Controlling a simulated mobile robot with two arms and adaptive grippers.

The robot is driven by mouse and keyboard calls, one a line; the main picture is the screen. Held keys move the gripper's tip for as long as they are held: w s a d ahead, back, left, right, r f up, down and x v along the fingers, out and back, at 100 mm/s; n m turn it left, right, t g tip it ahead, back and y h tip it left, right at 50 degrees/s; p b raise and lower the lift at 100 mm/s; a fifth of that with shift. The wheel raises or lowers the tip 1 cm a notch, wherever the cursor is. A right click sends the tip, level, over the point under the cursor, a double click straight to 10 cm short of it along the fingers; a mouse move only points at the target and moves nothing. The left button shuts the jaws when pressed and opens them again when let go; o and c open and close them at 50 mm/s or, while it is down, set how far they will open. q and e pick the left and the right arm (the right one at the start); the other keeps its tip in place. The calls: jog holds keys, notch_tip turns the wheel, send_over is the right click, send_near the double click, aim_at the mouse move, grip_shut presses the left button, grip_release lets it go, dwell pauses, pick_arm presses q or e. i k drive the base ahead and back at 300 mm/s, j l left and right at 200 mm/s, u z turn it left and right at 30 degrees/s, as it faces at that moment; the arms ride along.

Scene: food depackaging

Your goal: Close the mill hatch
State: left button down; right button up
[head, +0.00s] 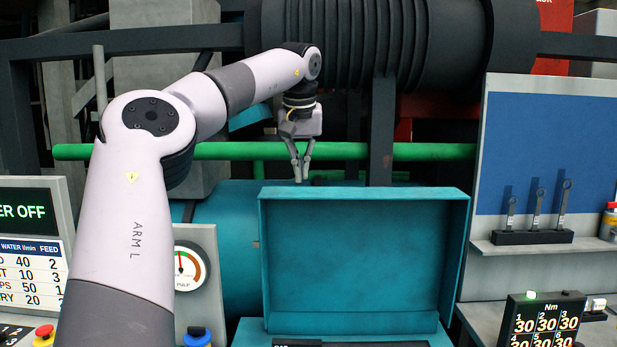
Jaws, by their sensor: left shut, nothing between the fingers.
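The mill hatch (362,262) is a teal, shallow box-shaped lid in the middle of the head view. It stands upright and open, with its rimmed hollow side facing me. Part of the teal mill body (228,245) shows to its left and behind it. My left gripper (301,179) points down just above the hatch's top edge, near its left corner. Its fingers are shut and empty. Whether the tips touch the hatch cannot be told. The hatch's lower end and the opening are mostly cut off by the bottom of the view. My right gripper is not in view.
A green pipe (400,152) runs across behind the gripper. A dial gauge (188,268) and a lit display panel (25,225) stand at left. At right are a blue board (560,150), a rack of tools (533,236) and a torque readout (543,320).

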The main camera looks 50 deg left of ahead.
aim_at(323, 249)
jog(key=i+j, duration=0.2)
jog(key=j, duration=0.2)
jog(key=i+j, duration=0.2)
jog(key=j, duration=0.15)
jog(key=i+j, duration=0.2)
jog(key=j, duration=0.2)
